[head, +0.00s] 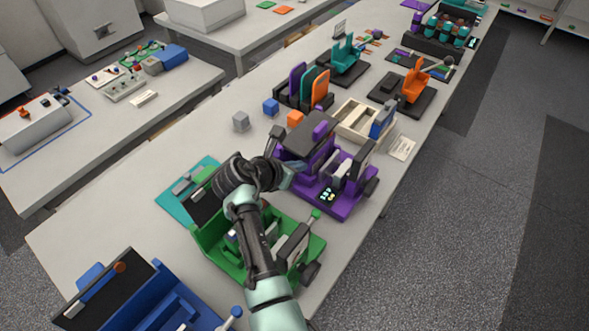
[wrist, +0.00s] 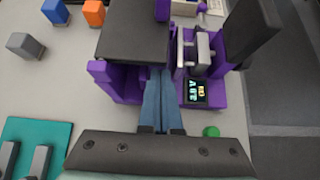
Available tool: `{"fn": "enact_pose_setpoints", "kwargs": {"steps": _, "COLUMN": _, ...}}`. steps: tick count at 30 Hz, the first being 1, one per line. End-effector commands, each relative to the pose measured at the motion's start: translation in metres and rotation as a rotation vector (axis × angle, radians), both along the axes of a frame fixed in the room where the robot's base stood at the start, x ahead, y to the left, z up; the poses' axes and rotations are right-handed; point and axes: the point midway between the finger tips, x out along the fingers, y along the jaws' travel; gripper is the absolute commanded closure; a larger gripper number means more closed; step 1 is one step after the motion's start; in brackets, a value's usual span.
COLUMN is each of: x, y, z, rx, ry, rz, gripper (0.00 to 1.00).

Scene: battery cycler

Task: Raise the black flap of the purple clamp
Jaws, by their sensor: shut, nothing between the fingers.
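The purple clamp (head: 347,204) stands on the long table, beyond the green clamp in the head view. Its black flap (head: 308,134) is a broad dark panel over its left part, and its exact tilt is hard to judge. In the wrist view the flap (wrist: 134,40) fills the upper middle, with purple walls (wrist: 104,82) below it. My gripper (head: 298,168) is at the clamp's near left side. Its blue fingers (wrist: 161,72) are shut together and empty, with tips at the flap's near edge. Whether they touch it or reach under it is unclear.
A black upright plate (wrist: 252,30) and a small lit display (wrist: 197,91) are on the clamp's right. The green clamp (head: 225,248) stands close below my arm. Grey (head: 241,121), blue (head: 271,106) and orange (head: 295,118) blocks lie to the left, with bare table around them.

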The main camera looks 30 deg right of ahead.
Motion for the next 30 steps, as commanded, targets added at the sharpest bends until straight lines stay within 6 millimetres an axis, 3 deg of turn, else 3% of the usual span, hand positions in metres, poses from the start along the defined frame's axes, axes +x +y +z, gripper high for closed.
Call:
{"fn": "enact_pose_setpoints", "kwargs": {"steps": 4, "x": -0.0008, "y": 0.0003, "z": 0.0095, "rx": 0.001, "ry": 0.003, "rz": 0.000, "gripper": 1.00}}
{"fn": "enact_pose_setpoints", "kwargs": {"steps": 30, "x": -0.0090, "y": 0.0004, "z": 0.0161, "rx": 0.000, "ry": 0.001, "rz": 0.001, "gripper": 1.00}}
